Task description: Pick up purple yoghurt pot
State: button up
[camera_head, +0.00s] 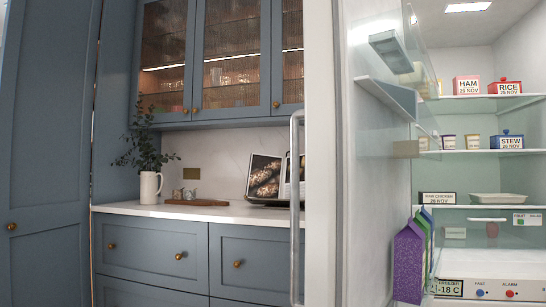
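Small pots stand in a row on the middle shelf of the open fridge at the right. One pot (448,142) has a dark rim that may be purple; it is too small to be sure. A pale pot (473,141) stands to its right, and another pot (423,144) to its left, partly behind glass. My gripper is not in view.
A tall purple carton (408,262) stands low at the fridge's left side. A STEW container (511,142) shares the pots' shelf; HAM (466,87) and RICE (508,88) boxes sit above. A vertical metal handle (297,200) and blue drawers (153,250) are left.

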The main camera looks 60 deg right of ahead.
aim_at(448, 141)
jog(key=k+l+u, duration=0.55)
jog(key=k+u, duration=0.8)
jog(key=k, duration=0.2)
jog(key=k+j+u, duration=0.25)
jog(key=k+u, duration=0.2)
jog(key=k+z, duration=0.45)
jog(key=k+l+z, duration=0.2)
jog(key=z, duration=0.3)
jog(key=k+l+z, duration=0.25)
jog(key=z, duration=3.55)
jog(key=k+j+u, duration=0.2)
jog(key=u, duration=0.15)
jog(key=k+j+u, duration=0.15)
jog(key=j+u, duration=0.2)
jog(key=k+j+u, duration=0.1)
jog(key=u, duration=0.2)
jog(key=j, duration=0.1)
